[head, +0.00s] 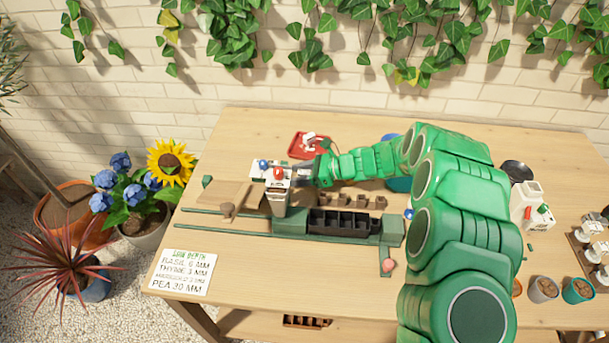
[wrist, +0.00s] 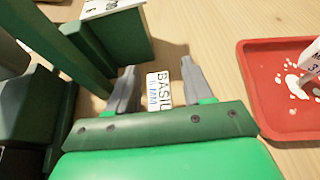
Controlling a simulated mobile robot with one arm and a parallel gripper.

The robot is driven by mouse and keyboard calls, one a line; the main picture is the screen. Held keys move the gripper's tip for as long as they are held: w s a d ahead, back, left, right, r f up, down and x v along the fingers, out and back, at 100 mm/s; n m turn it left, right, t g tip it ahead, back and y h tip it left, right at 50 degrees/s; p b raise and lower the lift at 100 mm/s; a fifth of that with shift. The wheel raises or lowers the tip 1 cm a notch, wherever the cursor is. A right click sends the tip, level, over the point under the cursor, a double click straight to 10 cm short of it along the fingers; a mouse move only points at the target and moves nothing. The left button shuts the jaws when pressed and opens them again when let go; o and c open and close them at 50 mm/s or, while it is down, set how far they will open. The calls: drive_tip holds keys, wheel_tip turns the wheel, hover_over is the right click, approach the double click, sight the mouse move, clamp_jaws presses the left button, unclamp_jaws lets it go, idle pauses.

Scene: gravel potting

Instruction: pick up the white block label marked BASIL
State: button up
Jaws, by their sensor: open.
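The white block label (wrist: 158,92) reads BASIL, with a smaller second line under it. In the wrist view it is on the wooden table between the two grey fingers of my gripper (wrist: 160,80). The fingers are open, with a narrow gap on each side of the label. The label's lower end meets the edge of my gripper's green body in the picture, so part of it may be hidden. I cannot tell the finger height above the table. In the head view my gripper (head: 306,173) reaches left over the table, and I cannot make out the label there.
A red tray (wrist: 262,100) with white bits and a white block lies to the right. A green part with a white top (wrist: 115,10) stands close beyond the left finger. In the head view, a dark seed tray (head: 345,222) and a sowing-depth card (head: 182,272) are nearer the front.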

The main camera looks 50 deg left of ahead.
clamp_jaws()
idle(0.3)
